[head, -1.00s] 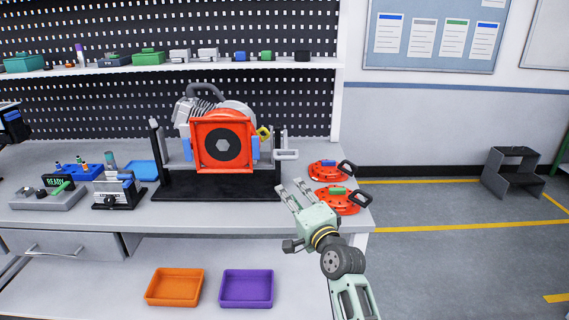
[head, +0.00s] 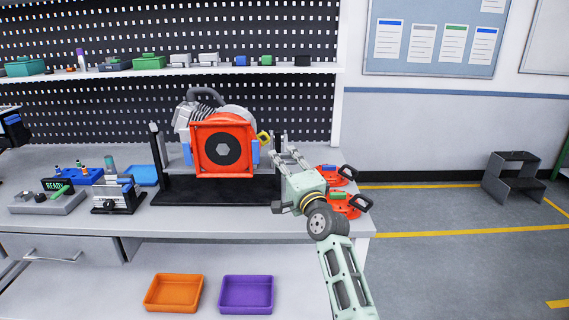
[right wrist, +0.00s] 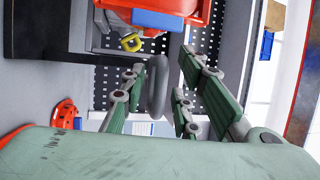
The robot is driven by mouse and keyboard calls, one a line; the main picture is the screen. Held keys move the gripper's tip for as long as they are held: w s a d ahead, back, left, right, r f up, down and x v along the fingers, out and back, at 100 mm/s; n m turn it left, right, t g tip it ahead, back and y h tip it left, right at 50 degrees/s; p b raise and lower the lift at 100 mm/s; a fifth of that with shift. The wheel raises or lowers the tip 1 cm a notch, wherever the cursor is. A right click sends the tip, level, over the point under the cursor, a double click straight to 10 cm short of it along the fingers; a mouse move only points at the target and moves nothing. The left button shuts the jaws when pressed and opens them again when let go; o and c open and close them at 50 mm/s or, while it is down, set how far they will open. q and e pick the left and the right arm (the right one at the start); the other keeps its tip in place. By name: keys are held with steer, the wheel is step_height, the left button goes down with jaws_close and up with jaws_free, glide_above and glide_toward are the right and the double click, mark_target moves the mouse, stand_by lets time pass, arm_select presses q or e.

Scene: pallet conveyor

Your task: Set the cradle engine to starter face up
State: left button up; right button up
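The engine (head: 202,118) sits in the black cradle (head: 215,190) on the bench. Its red square face with a black round centre (head: 222,149) is turned toward me. My right gripper (head: 283,157) is at the cradle's right end, with its fingers over the place of the grey crank handle. In the right wrist view the grey handle (right wrist: 157,87) shows between the spread fingers, with no clear contact. The gripper is open. In the head view the fingers hide most of the handle. My left gripper is not in view.
Two red discs with black handles (head: 345,205) lie right of the cradle, partly behind my right gripper. Orange (head: 174,293) and purple (head: 246,294) trays lie below.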

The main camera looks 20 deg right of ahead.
jaws_close()
stand_by(0.6)
